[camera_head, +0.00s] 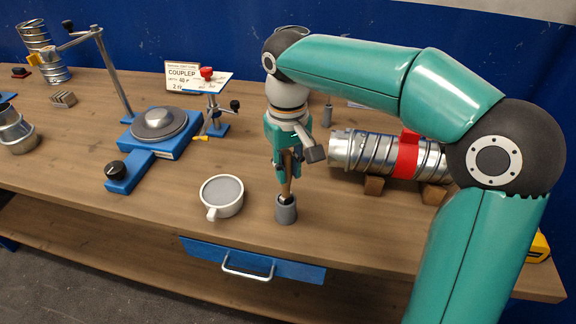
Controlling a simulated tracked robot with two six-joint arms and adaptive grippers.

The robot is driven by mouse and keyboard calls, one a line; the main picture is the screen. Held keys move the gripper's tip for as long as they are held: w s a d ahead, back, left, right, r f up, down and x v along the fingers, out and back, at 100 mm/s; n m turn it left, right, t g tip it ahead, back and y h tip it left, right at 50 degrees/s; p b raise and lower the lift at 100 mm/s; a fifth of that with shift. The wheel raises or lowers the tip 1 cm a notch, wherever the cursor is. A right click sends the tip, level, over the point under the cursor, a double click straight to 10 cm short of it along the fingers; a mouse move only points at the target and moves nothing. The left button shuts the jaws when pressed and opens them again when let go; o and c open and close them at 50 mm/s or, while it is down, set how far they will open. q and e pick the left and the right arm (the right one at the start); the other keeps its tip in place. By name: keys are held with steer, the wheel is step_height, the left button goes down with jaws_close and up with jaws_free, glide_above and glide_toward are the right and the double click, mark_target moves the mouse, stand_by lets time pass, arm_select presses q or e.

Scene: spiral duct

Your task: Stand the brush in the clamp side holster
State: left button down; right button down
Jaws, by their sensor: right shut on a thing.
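My right gripper (286,164) points down over the front part of the bench and is shut on the brush. The brush (286,188) is upright, with a brown wooden handle between the fingers. Its dark lower end is at the mouth of a grey cylindrical holster (286,211) standing on the bench. I cannot tell how deep it sits in there. A small grey upright cylinder (327,115) stands farther back, partly hidden by my arm. My left gripper is not in view.
A white cup (222,194) of grey stuff stands left of the holster. A ribbed metal duct (357,152) with a red band (406,155) lies on wooden blocks at right. A blue turntable stand (158,137) is at left. A drawer (250,262) is below the front edge.

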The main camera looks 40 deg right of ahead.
steer(key=shift+f+b, duration=0.55)
steer(key=shift+f, duration=0.25)
steer(key=c, duration=0.9)
jaws_free()
steer(key=shift+c, duration=0.2)
steer(key=shift+r, duration=0.2)
step_height(320, 180, up, 12)
steer(key=shift+w+f, duration=0.15)
steer(key=shift+f, duration=0.05)
